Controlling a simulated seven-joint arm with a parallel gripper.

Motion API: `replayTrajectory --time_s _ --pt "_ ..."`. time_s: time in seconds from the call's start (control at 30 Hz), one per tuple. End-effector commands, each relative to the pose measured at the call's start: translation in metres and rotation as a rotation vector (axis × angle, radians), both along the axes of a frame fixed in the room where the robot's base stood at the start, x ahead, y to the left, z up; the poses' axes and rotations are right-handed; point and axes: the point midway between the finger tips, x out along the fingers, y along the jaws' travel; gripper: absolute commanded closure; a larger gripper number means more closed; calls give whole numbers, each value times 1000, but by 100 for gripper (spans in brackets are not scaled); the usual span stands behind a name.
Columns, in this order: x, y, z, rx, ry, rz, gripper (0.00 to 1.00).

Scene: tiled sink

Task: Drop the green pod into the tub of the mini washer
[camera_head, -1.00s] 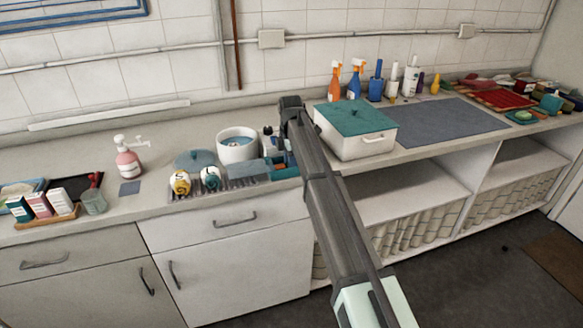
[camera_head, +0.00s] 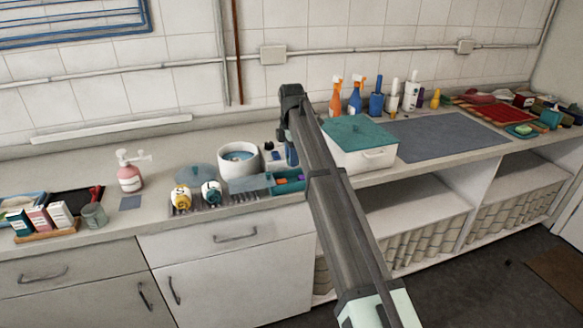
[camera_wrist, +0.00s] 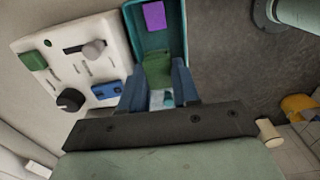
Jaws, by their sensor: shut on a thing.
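My gripper (camera_wrist: 157,80) is shut on the green pod (camera_wrist: 157,66) in the wrist view, with one blue-grey finger on each side of it. The pod is over or within the teal tray (camera_wrist: 184,30); I cannot tell whether it is lifted clear. In the head view the pod is hidden, and my gripper (camera_head: 291,156) is largely covered by my arm, at the teal tray (camera_head: 291,187). The mini washer (camera_head: 238,171) is a white round tub with blue inside, standing open just left of my gripper.
A purple pod (camera_wrist: 154,15) lies in the tray. A white panel (camera_wrist: 75,55) with knobs is beside it. Yellow (camera_head: 181,198) and teal-white (camera_head: 211,192) round items stand in front of the washer. A teal-lidded white box (camera_head: 362,155) is close on the right.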

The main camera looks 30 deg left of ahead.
Motion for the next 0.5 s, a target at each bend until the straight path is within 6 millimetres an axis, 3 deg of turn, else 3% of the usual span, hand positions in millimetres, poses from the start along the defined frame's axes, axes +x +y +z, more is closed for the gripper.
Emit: replayTrajectory --time_s 0.17,0.5 --pt "0 0 14 -1 1 0 98" --pt "0 0 15 -1 1 0 98"
